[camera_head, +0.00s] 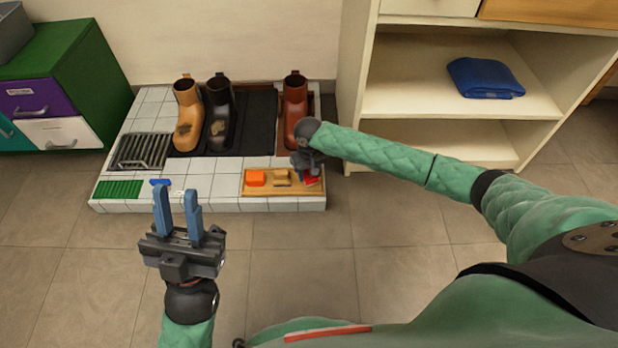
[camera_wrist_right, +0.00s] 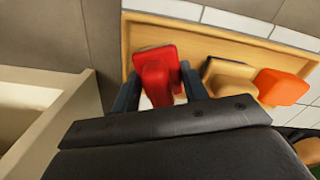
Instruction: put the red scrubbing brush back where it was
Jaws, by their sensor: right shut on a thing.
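The red scrubbing brush (camera_head: 310,181) is at the right end of a wooden tray (camera_head: 268,191), largely hidden by my right gripper in the head view. In the right wrist view the red brush (camera_wrist_right: 155,68) sits between the fingers of my right gripper (camera_wrist_right: 160,88), which is shut on it. The brush is over the end of the tray (camera_wrist_right: 150,32); I cannot tell whether it rests on it. My left gripper (camera_head: 178,213) is open and empty, in front of the tiled platform, fingers pointing up.
On the tray are an orange item (camera_head: 255,178) and a tan brush (camera_head: 281,178). Several boots stand behind, including a tan boot (camera_head: 187,115). A cream shelf (camera_head: 390,95) stands right.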

